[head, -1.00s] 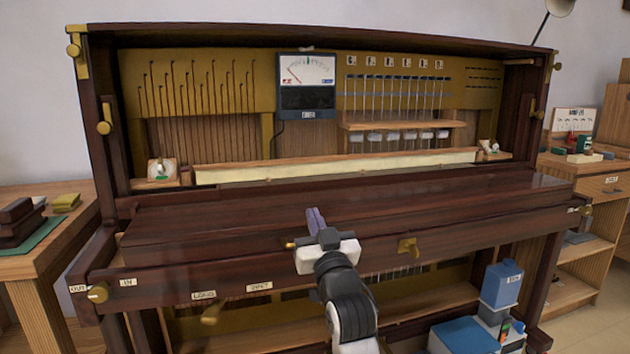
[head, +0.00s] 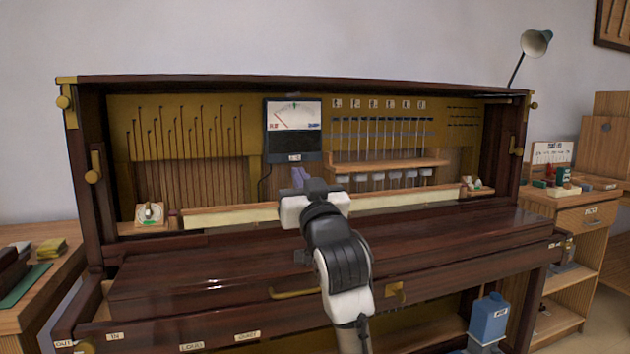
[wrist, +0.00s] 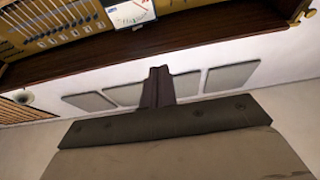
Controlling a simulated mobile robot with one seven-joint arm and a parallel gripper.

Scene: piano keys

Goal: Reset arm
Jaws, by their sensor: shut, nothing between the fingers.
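My gripper (head: 299,177) is raised in front of the upright piano (head: 350,232), above its closed dark lid in the head view. Its two purple fingers point up and away from me, pressed together with nothing between them. The fingertips appear just below the dial meter (head: 293,130). The wrist view shows the shut dark fingers (wrist: 157,88) from behind, pointing toward the meter (wrist: 130,12) and the piano's dark wooden edge, with a pale surface and grey panels beyond them.
A brass handle (head: 293,293) sits on the piano front. A wooden shelf (head: 390,164) with several small blocks is right of the meter. A side table (head: 40,290) stands left, a cabinet (head: 572,222) right. A blue container (head: 488,318) is low at right.

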